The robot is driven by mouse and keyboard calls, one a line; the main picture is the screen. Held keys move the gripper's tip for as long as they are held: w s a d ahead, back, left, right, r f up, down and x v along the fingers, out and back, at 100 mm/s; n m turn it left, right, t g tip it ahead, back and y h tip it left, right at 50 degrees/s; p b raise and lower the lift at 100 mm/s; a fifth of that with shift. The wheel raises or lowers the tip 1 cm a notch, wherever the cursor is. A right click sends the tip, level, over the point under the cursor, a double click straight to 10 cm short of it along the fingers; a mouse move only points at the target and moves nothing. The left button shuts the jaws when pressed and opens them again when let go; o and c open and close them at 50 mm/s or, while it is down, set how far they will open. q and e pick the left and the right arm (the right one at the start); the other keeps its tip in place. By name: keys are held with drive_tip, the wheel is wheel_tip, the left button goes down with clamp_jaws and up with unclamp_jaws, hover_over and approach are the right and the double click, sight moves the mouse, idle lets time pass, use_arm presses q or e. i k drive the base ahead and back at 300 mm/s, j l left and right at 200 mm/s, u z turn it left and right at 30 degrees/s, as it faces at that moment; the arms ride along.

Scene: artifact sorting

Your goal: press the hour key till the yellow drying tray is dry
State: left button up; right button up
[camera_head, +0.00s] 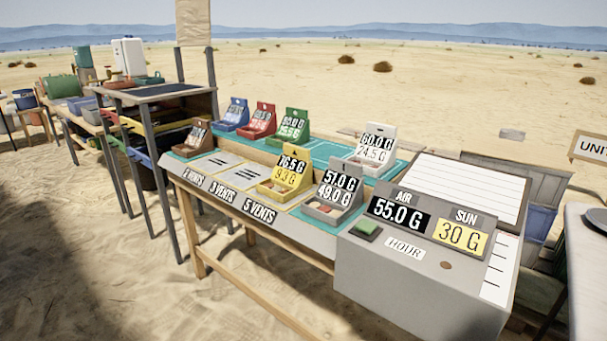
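The yellow drying tray (285,176) stands on the long bench, in the bay behind the "5 VENTS" label (259,211). Its black upper display appears to read 76.5 G and its yellow lower one about 9.3 G; the small digits are hard to read. The green hour key (367,228) sits on the sloped top of a grey console (415,285), beside the "HOUR" label (405,247). Neither gripper shows in the head view, and nothing covers the key.
A grey tray (339,190) stands right of the yellow one, and a white tray (374,147) behind. Blue (232,114), red (258,121), green (289,127) and brown (195,138) trays stand left. A grey table (585,265) is at the right edge. Open sand lies in front.

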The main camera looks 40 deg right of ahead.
sight(367, 226)
drive_tip(key=z, duration=1)
